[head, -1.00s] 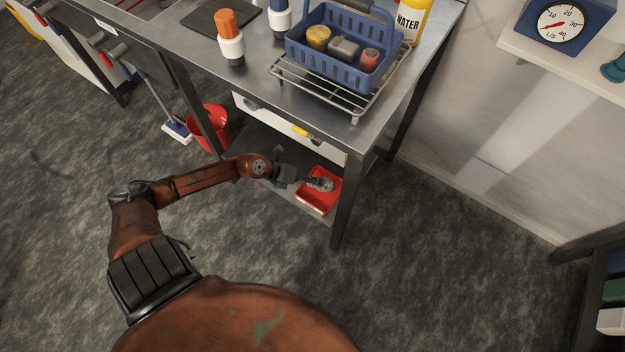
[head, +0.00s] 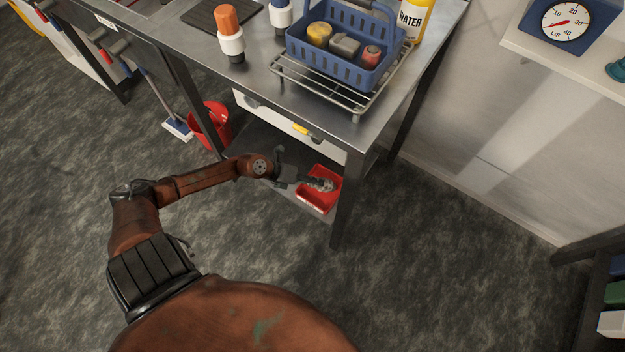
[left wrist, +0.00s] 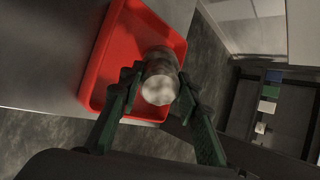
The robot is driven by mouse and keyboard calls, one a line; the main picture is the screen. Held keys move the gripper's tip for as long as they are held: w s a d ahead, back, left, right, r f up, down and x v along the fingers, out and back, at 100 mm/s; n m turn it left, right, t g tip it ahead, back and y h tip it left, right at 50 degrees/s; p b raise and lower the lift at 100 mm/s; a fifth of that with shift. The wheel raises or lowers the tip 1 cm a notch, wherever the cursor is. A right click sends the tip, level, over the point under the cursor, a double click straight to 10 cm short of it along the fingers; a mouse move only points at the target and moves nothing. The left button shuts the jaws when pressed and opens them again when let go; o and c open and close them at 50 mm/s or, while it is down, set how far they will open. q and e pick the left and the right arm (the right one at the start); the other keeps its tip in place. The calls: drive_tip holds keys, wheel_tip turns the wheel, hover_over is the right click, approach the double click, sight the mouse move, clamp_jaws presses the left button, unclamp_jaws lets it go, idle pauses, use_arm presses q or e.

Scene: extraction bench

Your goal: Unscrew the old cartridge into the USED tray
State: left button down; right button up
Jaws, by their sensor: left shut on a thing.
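The old cartridge, a mottled whitish-grey cylinder, shows in the left wrist view (left wrist: 160,82) and in the head view (head: 324,185). My left gripper (left wrist: 158,88) is shut on it, one finger on each side. The red tray (head: 310,200) lies on the lower shelf under the bench, and the cartridge is over it. The tray's rim also shows in the left wrist view (left wrist: 97,70). I cannot tell whether the cartridge touches the tray floor. No USED label is readable. My right gripper is not in view.
The lower shelf's corner leg (head: 345,205) stands just right of the tray. The bench top holds a blue basket (head: 340,75) on a wire rack and an orange-and-white bottle (head: 229,38). A red bucket (head: 213,125) stands left.

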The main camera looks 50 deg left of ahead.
use_arm(q)
drive_tip(key=c, duration=1.4)
unclamp_jaws()
drive_tip(key=shift+o, duration=0.2)
drive_tip(key=v, duration=1.2)
